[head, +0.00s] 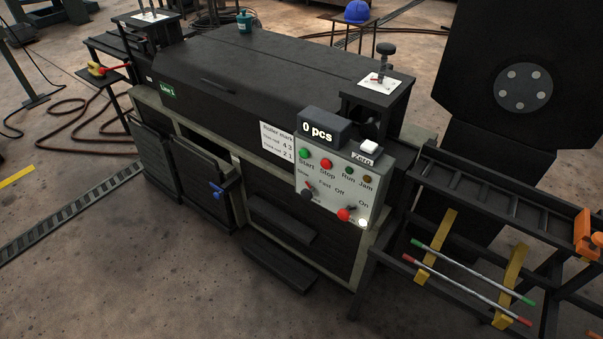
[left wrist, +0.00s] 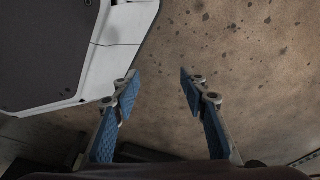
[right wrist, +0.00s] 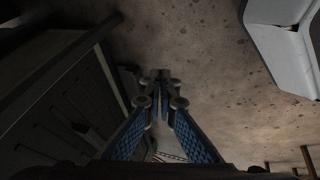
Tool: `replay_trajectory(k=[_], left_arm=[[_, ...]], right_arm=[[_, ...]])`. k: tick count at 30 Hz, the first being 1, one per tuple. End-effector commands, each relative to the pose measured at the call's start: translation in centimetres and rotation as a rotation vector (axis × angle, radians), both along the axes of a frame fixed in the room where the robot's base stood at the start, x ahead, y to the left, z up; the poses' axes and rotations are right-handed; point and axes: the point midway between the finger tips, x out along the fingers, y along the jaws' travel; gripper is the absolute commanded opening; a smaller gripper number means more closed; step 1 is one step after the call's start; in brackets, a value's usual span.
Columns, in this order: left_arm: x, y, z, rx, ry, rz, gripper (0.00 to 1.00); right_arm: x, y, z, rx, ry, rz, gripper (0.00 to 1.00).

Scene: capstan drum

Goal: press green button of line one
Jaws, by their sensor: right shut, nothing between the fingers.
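The green start button (head: 304,154) is on the light control panel (head: 333,198) at the front right end of the dark machine, above the label "Start". A red stop button (head: 327,163) sits just right of it. A green "Line 1" sign (head: 168,91) is on the machine's left side. Neither gripper shows in the head view. In the left wrist view my left gripper (left wrist: 158,78) is open and empty above the floor. In the right wrist view my right gripper (right wrist: 160,78) is shut and empty, with a dark structure to its left.
A "0 pcs" display (head: 322,128) and a white Zero button (head: 369,146) sit atop the panel. A rack with coloured rods (head: 470,270) stands at right. The floor (head: 130,270) in front left is clear.

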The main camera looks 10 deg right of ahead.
Motion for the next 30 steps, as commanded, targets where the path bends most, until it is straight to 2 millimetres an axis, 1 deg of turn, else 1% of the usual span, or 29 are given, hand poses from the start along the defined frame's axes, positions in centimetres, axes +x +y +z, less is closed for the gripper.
replay_trajectory(k=[1, 2, 3, 5, 6, 8, 9, 11, 12, 14, 15, 16, 17, 18, 21, 24, 25, 27, 30], left_arm=[[1.3, -0.2, -0.7, -0.002, -0.012, 0.002, 0.40], [1.9, -0.3, -0.6, -0.003, -0.016, 0.002, 0.40], [2.8, -0.5, -0.4, -0.003, -0.022, 0.004, 0.40], [3.9, -0.6, -0.1, -0.003, -0.028, 0.005, 0.40], [4.7, -0.8, 0.1, -0.005, -0.033, 0.007, 0.40], [5.7, -0.9, 0.6, -0.005, -0.041, 0.008, 0.40], [6.4, -1.0, 0.9, -0.006, -0.046, 0.010, 0.40], [7.3, -1.2, 1.5, -0.007, -0.054, 0.011, 0.40], [7.9, -1.2, 1.9, -0.008, -0.059, 0.013, 0.40], [8.8, -1.3, 2.5, -0.008, -0.066, 0.014, 0.40], [9.2, -1.4, 3.0, -0.009, -0.071, 0.015, 0.40], [9.5, -1.5, 3.3, -0.009, -0.075, 0.016, 0.40], [9.9, -1.5, 3.7, -0.009, -0.078, 0.017, 0.40], [10.2, -1.5, 4.2, -0.010, -0.082, 0.018, 0.40], [10.8, -1.6, 5.3, -0.011, -0.090, 0.019, 0.40], [11.2, -1.7, 6.2, -0.011, -0.096, 0.020, 0.40], [11.2, -1.7, 6.4, -0.011, -0.096, 0.021, 0.40], [11.4, -1.7, 6.8, -0.011, -0.099, 0.021, 0.40], [11.4, -1.7, 7.1, -0.011, -0.099, 0.021, 0.40]], right_arm=[[3.8, 1.6, 1.1, -0.024, -0.079, 0.070, 0.00], [5.7, 2.3, 2.4, -0.044, -0.122, 0.111, 0.00], [8.1, 3.2, 4.1, -0.075, -0.179, 0.161, 0.00], [11.5, 4.6, 7.0, -0.122, -0.267, 0.233, 0.00], [13.6, 5.5, 9.1, -0.158, -0.326, 0.275, 0.00], [16.4, 6.7, 12.6, -0.213, -0.415, 0.331, 0.00], [18.1, 7.4, 15.0, -0.253, -0.475, 0.364, 0.00], [20.3, 8.3, 18.9, -0.317, -0.565, 0.405, 0.00], [21.5, 8.7, 21.5, -0.362, -0.622, 0.427, 0.00], [22.9, 9.3, 25.6, -0.431, -0.708, 0.452, 0.00], [23.6, 9.5, 28.3, -0.476, -0.763, 0.462, 0.00], [23.9, 9.7, 30.3, -0.509, -0.800, 0.466, 0.00], [24.2, 9.7, 32.2, -0.541, -0.834, 0.467, 0.00], [24.4, 9.7, 34.6, -0.582, -0.879, 0.468, 0.00], [24.3, 9.3, 39.8, -0.672, -0.967, 0.457, 0.00], [23.9, 8.9, 43.3, -0.736, -1.023, 0.441, 0.00], [23.8, 8.7, 44.2, -0.750, -1.035, 0.436, 0.00], [23.5, 8.5, 45.5, -0.774, -1.053, 0.427, 0.00], [23.3, 8.3, 46.5, -0.790, -1.066, 0.421, 0.00]])
